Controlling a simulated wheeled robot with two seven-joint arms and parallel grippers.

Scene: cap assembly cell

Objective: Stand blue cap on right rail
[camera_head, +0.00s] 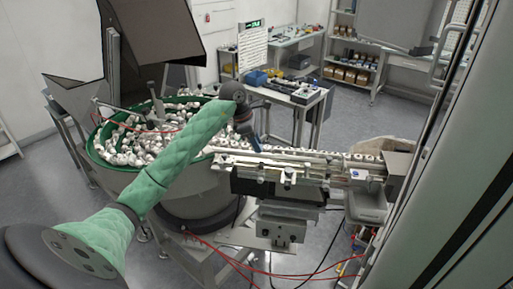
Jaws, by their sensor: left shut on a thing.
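My left arm, in a green sleeve, reaches in from the lower left of the head view. Its gripper (250,136) is above the left part of the rail assembly (305,162), close to the bowl's edge. The gripper is shut on a small dark blue thing (255,144), which looks like the blue cap and points down and to the right. Its lower end is near the rails; I cannot tell whether it touches them. White caps line the rail, which runs right to a grey end block (393,174). My right gripper is not in view.
A round feeder bowl (91,150) with a green inside holds many white caps at the left. A dark hopper (150,35) stands behind it. Red and black cables hang below the rail. A large grey panel (470,170) closes off the right side.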

